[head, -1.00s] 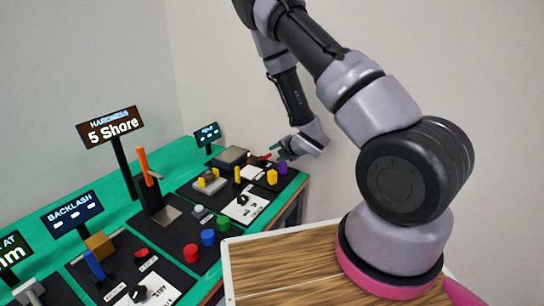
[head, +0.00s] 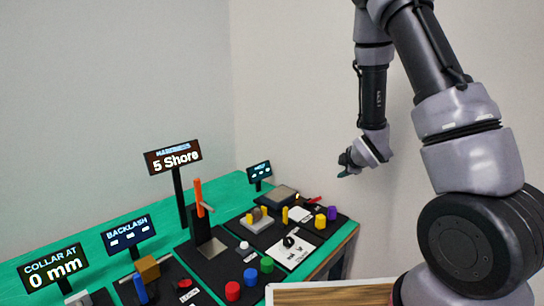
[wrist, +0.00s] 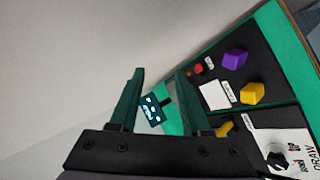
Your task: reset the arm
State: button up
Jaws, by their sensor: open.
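My gripper (head: 345,163) hangs in the air beyond the far right corner of the green table, at the end of my raised arm. In the wrist view my gripper (wrist: 155,85) shows two dark green fingers set apart, with nothing between them. Beyond the fingers are a small dark display (wrist: 151,108) and part of the table. The gripper touches nothing.
The green table (head: 232,190) carries black station boards with coloured pieces: purple (head: 332,213), yellow (head: 320,221), red (head: 232,291), blue (head: 250,275) and green (head: 266,264). Raised signs read "5 Shore" (head: 174,158) and "0 mm" (head: 55,267).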

jog(key=s+d+r+m+g, duration=0.1)
jog(key=s+r+m, duration=0.5)
jog(key=r, duration=0.4)
jog(key=s+d+r+m+g, duration=0.1)
jog(key=s+r+m, duration=0.3)
jog(key=r+m, duration=0.4)
jog(key=s+a+r+m, duration=0.2)
jog(key=s+r, duration=0.3)
jog(key=s, duration=0.4)
jog(key=s+a+r+m+g+y, duration=0.1)
jog(key=s+r+m, duration=0.4)
jog(key=s, duration=0.5)
jog(key=shift+a+r+g, duration=0.3)
jog(key=shift+a+r, duration=0.05)
jog(key=shift+a, duration=0.15)
